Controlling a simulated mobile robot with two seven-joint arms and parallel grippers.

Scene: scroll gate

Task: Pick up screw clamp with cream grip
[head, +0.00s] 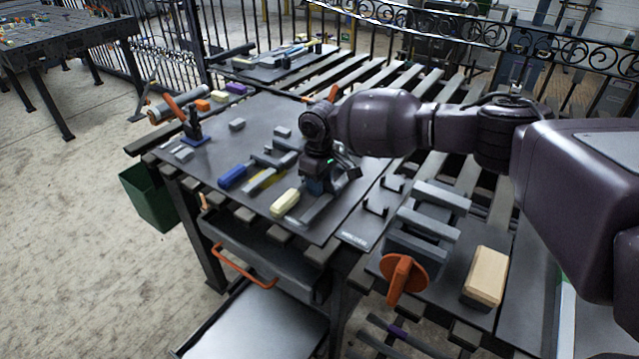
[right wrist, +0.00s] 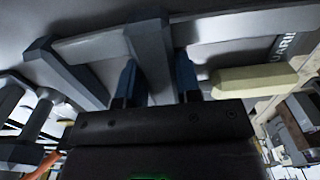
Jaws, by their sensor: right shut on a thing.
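The screw clamp with cream grip lies on the dark tabletop. Its cream grip (head: 285,203) points to the front left in the head view, and part of its grey bar (head: 318,208) shows beside it. My right gripper (head: 318,187) is low over the clamp and covers part of it. In the right wrist view the blue-tipped fingers of my right gripper (right wrist: 158,80) stand on either side of a grey bar of the clamp (right wrist: 150,45), shut on it. The cream grip (right wrist: 255,79) lies right of the fingers. My left gripper is not in view.
A large vise with an orange knob (head: 404,275) and a wooden block (head: 486,276) stand at right. An orange-handled toggle clamp (head: 190,122) stands at the table's left.

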